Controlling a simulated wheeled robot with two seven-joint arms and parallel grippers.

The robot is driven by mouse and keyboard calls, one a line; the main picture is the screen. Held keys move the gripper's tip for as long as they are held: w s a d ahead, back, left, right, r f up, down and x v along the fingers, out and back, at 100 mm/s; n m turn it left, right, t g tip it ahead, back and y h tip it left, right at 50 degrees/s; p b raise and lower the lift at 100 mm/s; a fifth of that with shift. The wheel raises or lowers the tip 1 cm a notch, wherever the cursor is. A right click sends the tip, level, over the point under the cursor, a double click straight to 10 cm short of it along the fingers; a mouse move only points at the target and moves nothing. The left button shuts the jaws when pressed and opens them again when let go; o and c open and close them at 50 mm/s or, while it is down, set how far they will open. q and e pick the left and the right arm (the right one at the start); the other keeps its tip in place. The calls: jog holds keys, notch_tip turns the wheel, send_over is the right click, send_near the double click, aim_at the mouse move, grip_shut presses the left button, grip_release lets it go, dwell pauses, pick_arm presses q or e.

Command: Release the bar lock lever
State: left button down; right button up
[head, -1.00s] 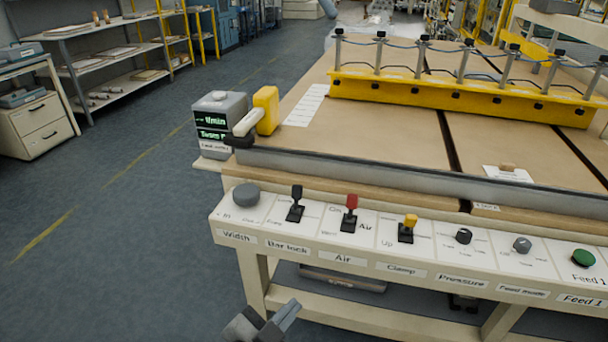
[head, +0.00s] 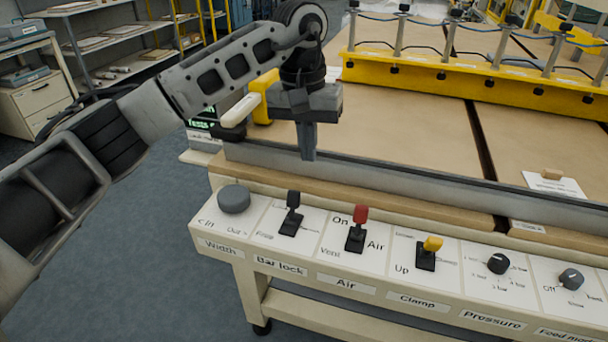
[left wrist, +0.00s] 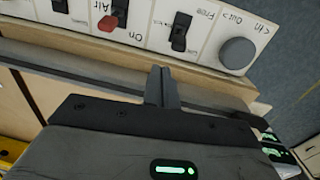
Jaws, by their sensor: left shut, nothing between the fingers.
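The bar lock lever (head: 291,214) is a black toggle on the white sloping control panel, above the "Bar lock" label (head: 280,265). It stands roughly upright; the word "Free" is printed at its left. It also shows in the left wrist view (left wrist: 181,32). My left gripper (head: 308,155) points down above the table's front rail, behind the lever and apart from it. Its fingers are together and empty; they also show in the left wrist view (left wrist: 162,88). My right gripper is not in view.
The grey width knob (head: 234,199) is left of the lever and the red air lever (head: 357,229) is right of it. The yellow clamp lever (head: 428,253) is farther right. A yellow block with a pale handle (head: 243,110) and a yellow bar with posts (head: 445,77) stand behind.

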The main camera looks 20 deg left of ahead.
aim_at(293, 208)
pick_arm(q)
jog(key=shift+w+a+r+y, duration=0.3)
jog(key=shift+a+r+y, duration=0.1)
jog(key=shift+a+r, duration=0.4)
jog(key=shift+a+f, duration=0.1)
notch_tip(293, 208, down, 10)
jog(key=shift+f, duration=0.1)
